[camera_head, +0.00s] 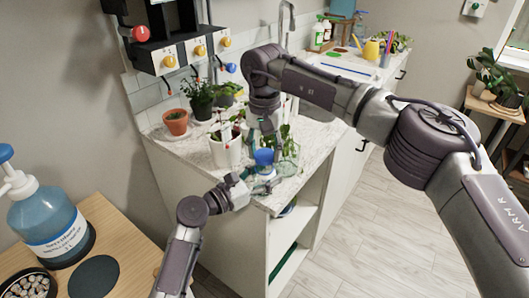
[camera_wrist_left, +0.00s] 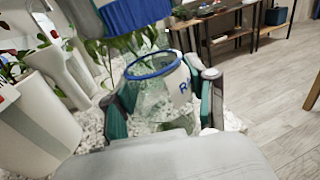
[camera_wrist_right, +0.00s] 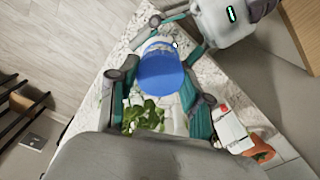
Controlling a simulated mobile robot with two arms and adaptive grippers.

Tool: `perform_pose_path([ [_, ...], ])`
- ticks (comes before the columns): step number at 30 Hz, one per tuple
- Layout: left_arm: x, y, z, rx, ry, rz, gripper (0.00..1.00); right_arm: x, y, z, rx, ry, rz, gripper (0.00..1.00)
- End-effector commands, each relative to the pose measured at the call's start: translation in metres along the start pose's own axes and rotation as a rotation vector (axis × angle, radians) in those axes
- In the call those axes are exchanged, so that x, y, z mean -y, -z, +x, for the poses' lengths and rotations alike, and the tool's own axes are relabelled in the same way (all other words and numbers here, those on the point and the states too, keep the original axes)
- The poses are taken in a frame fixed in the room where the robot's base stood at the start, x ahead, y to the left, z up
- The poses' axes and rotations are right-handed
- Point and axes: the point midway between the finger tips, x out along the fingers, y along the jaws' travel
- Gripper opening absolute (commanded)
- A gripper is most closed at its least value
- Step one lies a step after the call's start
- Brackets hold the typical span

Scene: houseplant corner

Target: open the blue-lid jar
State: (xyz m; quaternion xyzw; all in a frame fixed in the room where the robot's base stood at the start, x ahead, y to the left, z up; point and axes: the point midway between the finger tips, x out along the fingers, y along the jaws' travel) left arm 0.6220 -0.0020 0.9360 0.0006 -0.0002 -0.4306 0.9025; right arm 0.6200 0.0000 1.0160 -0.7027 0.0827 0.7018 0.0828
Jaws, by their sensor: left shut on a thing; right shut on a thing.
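The clear jar (camera_wrist_left: 150,100) has a blue rim and a white label with blue lettering. My left gripper (camera_wrist_left: 165,100) is shut around its body in the left wrist view; in the head view this gripper (camera_head: 257,184) is at the counter's near corner. The blue lid (camera_wrist_left: 135,14) is above the jar, apart from it, with leaves visible through the gap. In the right wrist view the lid (camera_wrist_right: 160,72) sits between the fingers of my right gripper (camera_wrist_right: 160,88), which is shut on it. The lid also shows in the head view (camera_head: 264,157). The jar's base is hidden.
A white pot (camera_head: 224,152) with a plant stands close left of the jar. A terracotta pot (camera_head: 177,122) and dark pot (camera_head: 201,106) are farther back on the counter. A blue pump bottle (camera_head: 48,222) stands on the wooden table (camera_head: 130,245) at left.

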Motion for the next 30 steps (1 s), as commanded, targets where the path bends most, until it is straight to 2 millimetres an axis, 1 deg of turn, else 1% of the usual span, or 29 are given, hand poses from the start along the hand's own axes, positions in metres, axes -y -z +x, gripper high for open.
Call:
perform_pose_path([
  [9,0.0,0.0,0.0,-0.001,0.0,0.0,0.0,0.0,0.0,-0.002,0.0,0.001,0.0,0.07],
  [11,0.0,0.0,0.0,-0.001,0.0,0.0,0.0,0.0,0.0,-0.006,-0.001,0.001,0.0,0.07],
  [19,0.0,0.0,0.0,-0.001,-0.001,0.0,0.0,0.001,0.0,-0.037,0.0,0.001,-0.001,0.07],
  [21,0.0,0.0,0.0,-0.001,-0.001,0.0,0.0,0.0,0.0,-0.04,0.0,0.0,-0.001,0.07],
  [26,0.0,0.0,0.0,-0.001,0.0,0.0,0.0,0.0,0.0,-0.04,0.001,0.0,-0.001,0.07],
  [27,0.0,0.0,0.0,-0.001,0.0,0.0,0.62,0.0,0.0,-0.04,0.001,0.0,-0.001,0.07],
  [29,0.0,0.0,0.0,-0.001,0.0,0.0,0.72,0.0,0.0,-0.04,0.001,0.0,-0.001,0.07],
  [30,0.0,0.0,0.0,-0.001,-0.001,0.0,0.78,0.0,0.0,-0.04,0.001,0.0,-0.001,0.07],
])
